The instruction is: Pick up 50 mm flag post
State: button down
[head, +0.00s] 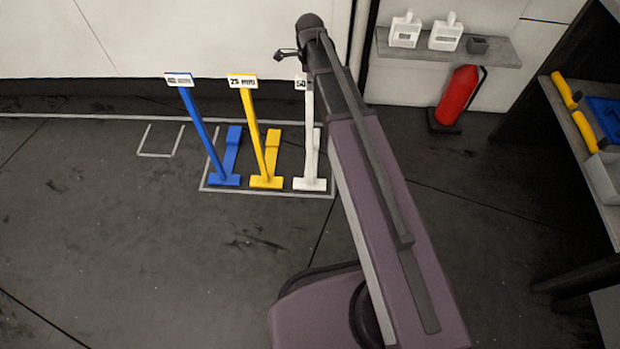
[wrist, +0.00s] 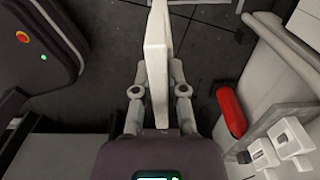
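The white 50 mm flag post (head: 309,150) stands on the floor at the right of a row of three posts. Its label plate at the top is partly hidden by my arm in the head view. In the wrist view the white post (wrist: 157,60) runs between the fingers of my gripper (wrist: 158,85), with a finger close against each side. The gripper looks shut on it near its top. In the head view the gripper is mostly hidden at the end of my arm. The post's foot rests inside the outlined floor area.
The yellow 25 mm post (head: 255,130) and the blue post (head: 205,130) stand just left. A rack (head: 575,130) stands far right. Floor at left is clear.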

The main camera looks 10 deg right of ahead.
jog(key=shift+r, duration=0.15)
dwell(0.4)
jog(key=shift+r+p, duration=1.85)
jog(key=shift+p, duration=0.25)
jog(key=s+r+p, duration=0.1)
jog(key=s, duration=1.5)
jog(key=shift+d+r, duration=0.15)
jog(key=shift+r, duration=0.15)
